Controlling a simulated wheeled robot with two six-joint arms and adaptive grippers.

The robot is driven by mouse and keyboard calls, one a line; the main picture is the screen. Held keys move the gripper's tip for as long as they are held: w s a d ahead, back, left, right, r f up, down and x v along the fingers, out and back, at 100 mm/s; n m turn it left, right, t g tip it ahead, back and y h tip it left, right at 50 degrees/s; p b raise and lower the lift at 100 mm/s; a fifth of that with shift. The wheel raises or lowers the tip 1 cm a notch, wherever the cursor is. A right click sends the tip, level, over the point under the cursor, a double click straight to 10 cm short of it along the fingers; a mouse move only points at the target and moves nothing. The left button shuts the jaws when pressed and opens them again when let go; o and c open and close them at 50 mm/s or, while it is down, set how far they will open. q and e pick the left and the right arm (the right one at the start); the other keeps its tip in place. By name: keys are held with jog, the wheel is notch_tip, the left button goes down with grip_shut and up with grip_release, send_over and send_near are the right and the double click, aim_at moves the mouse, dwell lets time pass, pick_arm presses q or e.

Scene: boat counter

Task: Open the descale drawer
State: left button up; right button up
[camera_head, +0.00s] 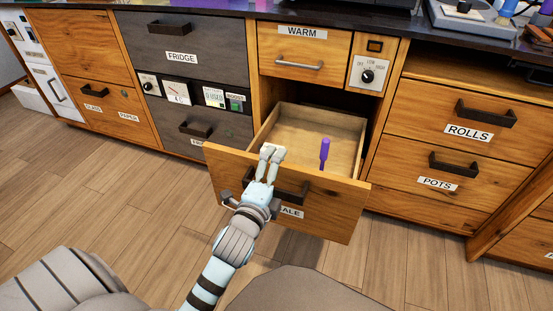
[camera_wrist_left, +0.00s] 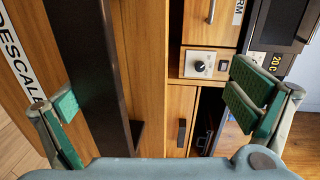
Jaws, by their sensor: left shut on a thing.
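The descale drawer (camera_head: 335,209) is pulled out well from the cabinet, and its pale inside shows. Its label is partly hidden behind my left gripper. The dark bar handle (camera_head: 292,193) is on the drawer front, partly covered by the gripper. My left gripper (camera_head: 272,153) is at the handle, its fingers over the drawer front. In the left wrist view, the handle (camera_wrist_left: 92,80) stands between the green-padded fingers, beside the DESCALE label (camera_wrist_left: 20,52). The gripper is shut on the handle, though the contact is not clearly seen. My right gripper is not in view.
A purple item (camera_head: 324,153) stands in the drawer. The WARM drawer (camera_head: 303,50) and a knob panel (camera_head: 372,75) are above. Grey fridge drawers (camera_head: 180,45) are at left, ROLLS (camera_head: 440,120) and POTS (camera_head: 433,178) drawers at right. Wooden floor (camera_head: 120,190) lies clear at left.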

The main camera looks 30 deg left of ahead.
pick_arm(q)
jog(key=shift+s+r, duration=0.1)
jog(key=shift+r, duration=0.5)
jog(key=shift+c, duration=0.2)
jog(key=shift+o, duration=0.2)
jog(key=shift+s+r, duration=0.1)
jog(key=shift+s, duration=0.2)
jog(key=shift+p+v, duration=0.4)
jog(key=shift+v, duration=0.45)
jog(key=v, duration=0.2)
jog(key=f+v, duration=0.1)
jog(key=v, duration=0.1)
jog(key=p+v, duration=0.1)
jog(key=v, duration=0.1)
jog(key=shift+s+f, duration=0.25)
jog(key=shift+s, duration=0.25)
jog(key=shift+c, duration=0.3)
jog(key=shift+s+d+f, duration=0.15)
jog(key=shift+s+f, duration=0.1)
jog(key=shift+s, duration=0.4)
jog(key=shift+c, duration=0.3)
jog(key=v, duration=0.6)
jog(key=shift+f, duration=0.15)
jog(key=c, duration=0.6)
jog(key=shift+s+f, duration=0.1)
jog(key=shift+s, duration=0.35)
